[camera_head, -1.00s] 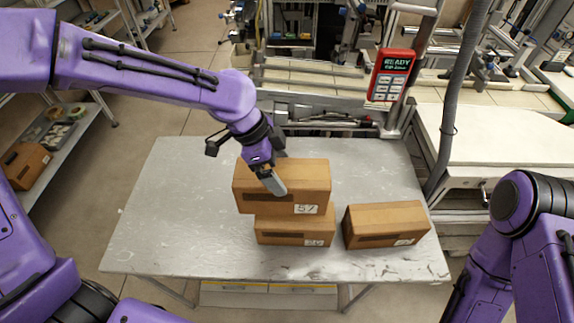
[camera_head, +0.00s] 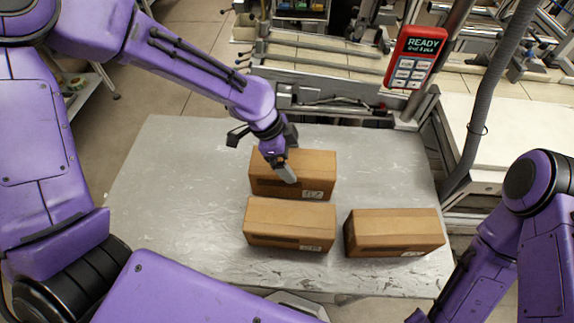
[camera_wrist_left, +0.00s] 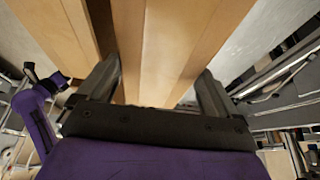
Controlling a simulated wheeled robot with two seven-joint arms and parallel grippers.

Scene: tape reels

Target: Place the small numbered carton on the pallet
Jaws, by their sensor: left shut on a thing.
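My left gripper (camera_head: 284,172) is shut on a brown carton (camera_head: 316,167) with a white number label, seemingly 57. The carton is level, behind the front middle carton; I cannot tell whether it touches the table. In the left wrist view, the two fingers stand on either side of the held carton (camera_wrist_left: 165,50). A second brown carton (camera_head: 290,222) sits at the front middle of the table, and a third (camera_head: 394,233) sits to its right. Their labels are too small to read. I can make out no pallet. My right arm shows at the right, its gripper out of view.
The cartons are on a worn grey metal table (camera_head: 180,215), with clear room at the left and back right. A red READY device (camera_head: 416,57) on a post stands behind. A grey hose (camera_head: 490,105) and a pale bench (camera_head: 510,120) are at the right.

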